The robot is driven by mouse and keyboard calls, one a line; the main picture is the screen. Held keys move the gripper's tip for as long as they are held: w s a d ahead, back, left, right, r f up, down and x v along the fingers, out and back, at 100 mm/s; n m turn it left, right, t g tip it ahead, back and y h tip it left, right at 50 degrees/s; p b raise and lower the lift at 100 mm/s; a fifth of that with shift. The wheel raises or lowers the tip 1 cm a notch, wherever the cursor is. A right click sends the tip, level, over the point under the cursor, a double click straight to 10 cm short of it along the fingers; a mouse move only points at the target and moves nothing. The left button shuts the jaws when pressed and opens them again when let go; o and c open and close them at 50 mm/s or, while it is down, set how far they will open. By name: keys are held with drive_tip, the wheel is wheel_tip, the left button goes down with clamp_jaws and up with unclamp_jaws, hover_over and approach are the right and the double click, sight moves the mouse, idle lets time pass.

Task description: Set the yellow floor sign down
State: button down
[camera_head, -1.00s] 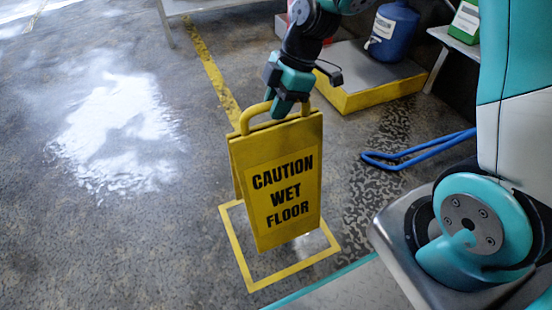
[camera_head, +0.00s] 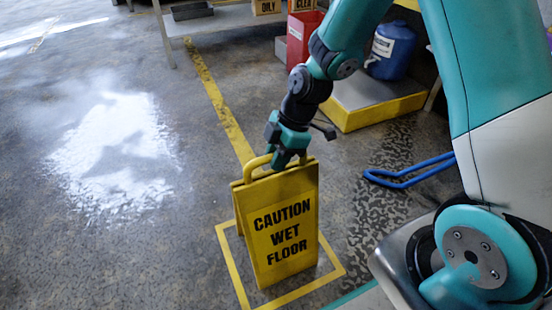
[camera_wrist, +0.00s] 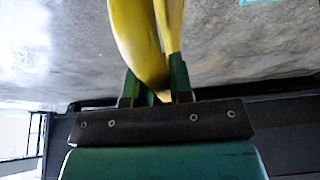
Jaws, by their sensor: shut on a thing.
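The yellow floor sign (camera_head: 281,232) reads "CAUTION WET FLOOR" and stands upright, with its two panels slightly apart. It is within or just above a yellow square outline (camera_head: 229,262) marked on the floor. I cannot tell for sure whether its lower edge touches the floor. My gripper (camera_head: 287,160) is above the sign, shut on its top handle. In the wrist view the yellow handle (camera_wrist: 141,40) runs between the two green fingers of my gripper (camera_wrist: 155,85). The sign hides part of the outline behind it.
A wet, shiny patch (camera_head: 115,140) lies on the floor to the left. A yellow line (camera_head: 215,95) runs toward the back. A blue container (camera_head: 390,48) stands on a yellow-edged platform (camera_head: 375,112), beside a red bin (camera_head: 300,40).

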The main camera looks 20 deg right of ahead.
drive_tip(key=c, duration=1)
unclamp_jaws()
drive_tip(key=p+v, duration=0.5)
drive_tip(key=v, duration=0.6)
drive_tip(key=shift+d+r+p, duration=0.15)
drive_tip(key=shift+r+p, duration=0.2)
drive_tip(key=shift+p, duration=0.05)
drive_tip(key=s+a+r+m, duration=0.3)
drive_tip(key=s+r, duration=0.1)
drive_tip(key=s, duration=0.2)
drive_tip(key=s+a+r+m, duration=0.3)
drive_tip(key=s+r+m, duration=0.1)
drive_tip(key=s+r, duration=0.1)
drive_tip(key=s+a+r+m, duration=0.3)
drive_tip(key=s+r+m, duration=0.1)
drive_tip(key=s, duration=0.3)
drive_tip(key=shift+s+a+r, duration=0.1)
drive_tip(key=shift+s+r, duration=0.2)
drive_tip(key=shift+r, duration=0.45)
